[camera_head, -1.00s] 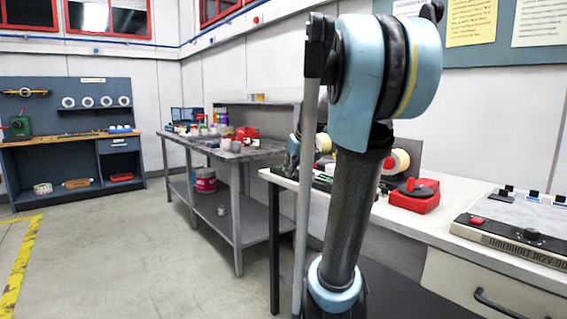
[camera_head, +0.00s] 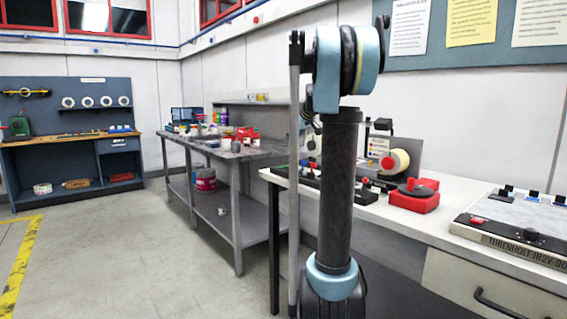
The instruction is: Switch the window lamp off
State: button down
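The control panel (camera_head: 524,232) lies on the white bench at the right edge, with several small switches along its back and a red button (camera_head: 477,220) and dark knob at its front. Its printed marking is only partly legible. The label rewinder (camera_head: 396,160), with a cream roll and a red base part (camera_head: 413,197), stands on the bench just right of my arm. I cannot make out which part is the window lamp or its switch, or whether it is lit. My upright arm covers the middle of the view. My gripper does not show clearly; it is hidden behind the arm.
The white bench (camera_head: 452,216) runs from the middle to the right, with a drawer below. A grey workbench (camera_head: 222,152) with pots stands behind on the left. A blue workstation (camera_head: 70,150) stands at the far left. The floor (camera_head: 130,250) between is clear.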

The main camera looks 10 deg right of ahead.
send_over(284, 167)
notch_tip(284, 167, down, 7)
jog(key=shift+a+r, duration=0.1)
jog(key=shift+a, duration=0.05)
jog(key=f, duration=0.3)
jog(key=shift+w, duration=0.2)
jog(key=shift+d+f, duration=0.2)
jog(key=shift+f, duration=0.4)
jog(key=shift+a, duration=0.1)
